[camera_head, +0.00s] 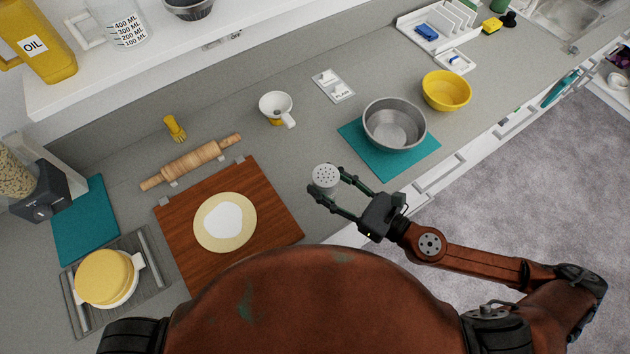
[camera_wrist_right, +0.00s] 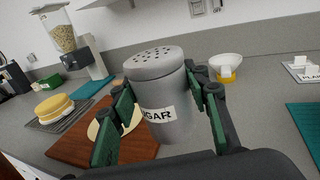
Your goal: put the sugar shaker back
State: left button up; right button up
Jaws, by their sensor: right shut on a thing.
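The sugar shaker (camera_head: 325,177) is a grey metal can with a perforated top. My right gripper (camera_head: 338,193) is shut around it and holds it upright near the counter's front edge, right of the wooden board. In the right wrist view the shaker (camera_wrist_right: 160,95) sits between the green fingers, and its label reads "GAR" with the first letters hidden. I cannot tell whether its base touches the counter. A small card (camera_head: 333,86) marked "PLAIN", with something on it, lies on the counter behind. My left gripper is not in view.
A wooden board (camera_head: 275,215) with dough and a rolling pin (camera_head: 192,161) lie left. A metal bowl (camera_head: 394,124) on a teal mat (camera_head: 376,164) and a yellow bowl (camera_head: 446,90) stand right. A shelf (camera_head: 160,50) overhangs the back left.

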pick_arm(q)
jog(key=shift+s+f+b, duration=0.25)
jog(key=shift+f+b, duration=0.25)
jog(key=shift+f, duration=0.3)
pick_arm(e)
jog(key=shift+s+a+f+n+g+y, duration=0.15)
jog(key=shift+s+a+n+g+y, duration=0.35)
jog(key=shift+s+g, duration=0.25)
jog(key=shift+s+a+f+n+g+y, duration=0.15)
jog(key=shift+s+a+n+g+y, duration=0.25)
jog(key=shift+s+n+g, duration=0.3)
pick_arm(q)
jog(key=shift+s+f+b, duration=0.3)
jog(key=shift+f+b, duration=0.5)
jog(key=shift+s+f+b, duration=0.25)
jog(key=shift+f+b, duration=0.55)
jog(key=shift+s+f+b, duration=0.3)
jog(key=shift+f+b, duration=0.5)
pick_arm(e)
jog(key=shift+w+a+f, duration=0.15)
jog(key=shift+w+f, duration=1.95)
jog(key=shift+w, duration=0.2)
jog(key=shift+w+a+f, duration=0.1)
jog(key=shift+w+f, duration=2)
jog(key=shift+w, duration=0.25)
jog(key=shift+w+a+f, duration=0.15)
jog(key=shift+w+f, duration=1.95)
jog(key=shift+w, duration=0.2)
